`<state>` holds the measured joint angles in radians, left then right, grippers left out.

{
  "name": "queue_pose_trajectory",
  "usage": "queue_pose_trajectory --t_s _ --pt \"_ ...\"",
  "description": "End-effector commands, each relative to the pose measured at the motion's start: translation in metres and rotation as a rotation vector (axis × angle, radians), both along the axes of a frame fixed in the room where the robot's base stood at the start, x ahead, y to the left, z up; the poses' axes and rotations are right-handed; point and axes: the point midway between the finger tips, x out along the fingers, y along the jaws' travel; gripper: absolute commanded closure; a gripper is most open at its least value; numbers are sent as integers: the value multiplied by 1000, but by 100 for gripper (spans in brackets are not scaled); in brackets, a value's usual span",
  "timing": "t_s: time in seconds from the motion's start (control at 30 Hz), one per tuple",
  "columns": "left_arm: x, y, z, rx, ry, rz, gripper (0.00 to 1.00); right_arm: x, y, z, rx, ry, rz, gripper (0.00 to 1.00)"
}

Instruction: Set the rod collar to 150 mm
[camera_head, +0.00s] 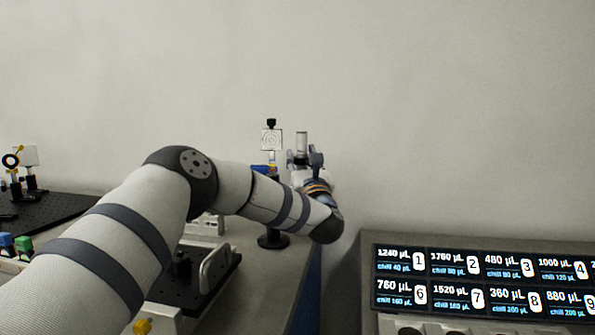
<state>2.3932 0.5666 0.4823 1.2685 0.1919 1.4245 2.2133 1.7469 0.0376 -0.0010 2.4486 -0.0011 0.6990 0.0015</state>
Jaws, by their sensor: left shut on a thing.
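A dark post stands on a round black base (273,240) near the bench's right edge. It carries a pale square plate with ring marks (271,140) and a black knob on top. My left arm reaches in from the left, and its gripper (285,168) is at the post, below the plate. It is shut on a small blue and yellow part (264,169) on the post, which looks like the rod collar. The fingers and wrist hide much of this part and of the post. No millimetre scale can be read. My right gripper is not in view.
A panel with numbered volume readouts (485,280) stands at the lower right. Dark breadboards (50,212) with optics lie at the left. A black plate with a pale handle (215,268) lies under my left arm. The wall behind is bare.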

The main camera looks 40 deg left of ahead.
Motion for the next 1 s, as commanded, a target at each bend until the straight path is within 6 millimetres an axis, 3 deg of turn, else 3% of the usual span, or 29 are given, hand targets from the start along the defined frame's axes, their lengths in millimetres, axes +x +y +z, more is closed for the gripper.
queue_pose_trajectory --t_s 0.33,0.37,0.43,0.77,1.0 --pt "0 0 8 2 -11 2 100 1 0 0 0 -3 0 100" --pt "0 0 8 2 -11 2 59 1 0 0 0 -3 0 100" --pt "0 0 8 2 -11 2 44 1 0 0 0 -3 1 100" --pt "-1 -2 5 1 -7 1 44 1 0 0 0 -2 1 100" --pt "-33 -43 -17 -2 -4 -3 44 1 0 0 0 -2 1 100"
